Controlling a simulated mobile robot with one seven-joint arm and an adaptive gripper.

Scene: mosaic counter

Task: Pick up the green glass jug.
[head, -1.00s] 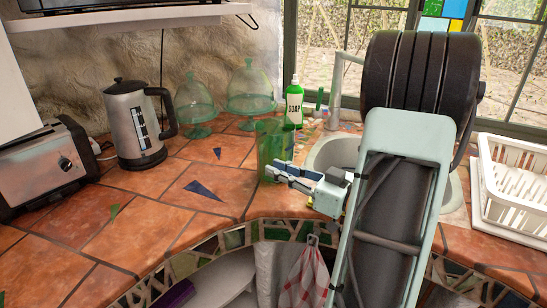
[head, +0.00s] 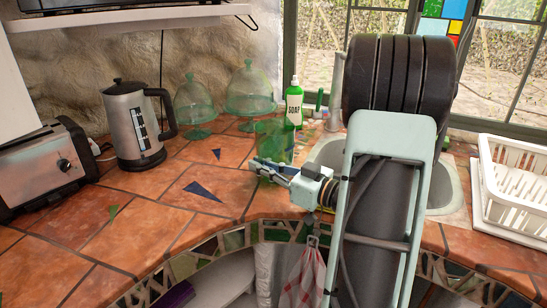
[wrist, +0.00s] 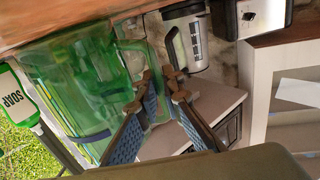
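The green glass jug (head: 272,138) stands upright on the tiled counter, left of the sink. It is see-through and fills the left of the wrist view (wrist: 75,85), where its handle faces my fingers. My gripper (head: 258,165) is low at the jug's near side in the head view and overlaps its lower part. In the wrist view my gripper (wrist: 159,74) has its two fingertips apart, with part of the green handle showing between them. Whether either finger touches the glass cannot be told.
A green soap bottle (head: 294,104) stands just behind the jug. Two green glass domes (head: 249,92) are behind to the left, with a kettle (head: 132,125) and toaster (head: 45,165) farther left. The sink (head: 330,152) and white dish rack (head: 515,180) are right. Tiles left are clear.

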